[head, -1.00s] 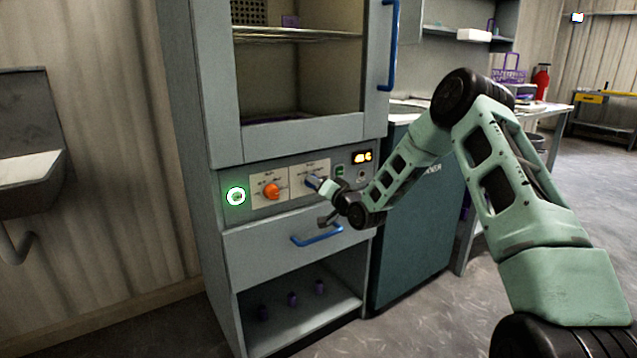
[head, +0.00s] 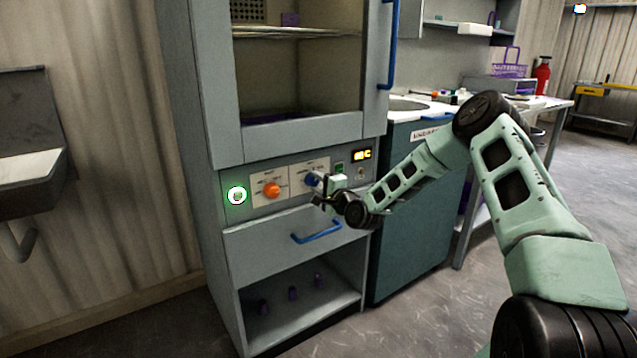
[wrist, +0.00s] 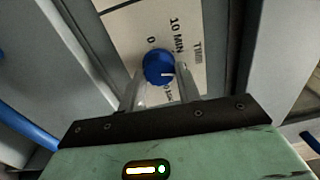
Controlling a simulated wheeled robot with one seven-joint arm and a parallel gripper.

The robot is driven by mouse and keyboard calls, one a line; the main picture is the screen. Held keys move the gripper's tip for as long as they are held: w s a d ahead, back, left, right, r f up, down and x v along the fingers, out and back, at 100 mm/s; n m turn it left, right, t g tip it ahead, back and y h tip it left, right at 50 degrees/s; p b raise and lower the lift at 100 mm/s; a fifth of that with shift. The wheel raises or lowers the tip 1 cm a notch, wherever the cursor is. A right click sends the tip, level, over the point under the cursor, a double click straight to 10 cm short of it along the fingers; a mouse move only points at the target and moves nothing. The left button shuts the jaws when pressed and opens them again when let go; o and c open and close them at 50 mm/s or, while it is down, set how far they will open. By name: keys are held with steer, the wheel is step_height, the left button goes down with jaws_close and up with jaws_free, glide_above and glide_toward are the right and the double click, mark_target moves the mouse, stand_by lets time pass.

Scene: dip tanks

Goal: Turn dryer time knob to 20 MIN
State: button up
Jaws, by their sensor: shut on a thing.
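The blue time knob (wrist: 158,66) sits on a pale label plate (wrist: 196,62) marked TIME, 0 and 10 MIN. Another marking beside the knob is partly hidden and too small to read surely. In the head view the blue knob (head: 311,179) shows on the dryer's front panel, partly covered by my gripper (head: 322,190).
An orange knob (head: 271,190) and a green-ringed button (head: 237,195) are left of the blue knob. A lit display (head: 362,155) and a green switch (head: 339,168) are to its right. A blue drawer handle (head: 317,232) is below. A teal cabinet (head: 405,215) stands to the right.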

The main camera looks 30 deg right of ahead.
steer(key=shift+f+m, duration=0.1)
steer(key=shift+m, duration=1)
steer(key=o, duration=1)
steer(key=shift+c, duration=0.2)
steer(key=s+p, duration=0.1)
steer(key=s, duration=1.6)
steer(key=shift+s+d+f, duration=0.15)
steer(key=shift+s+f, duration=0.05)
steer(key=shift+s, duration=0.05)
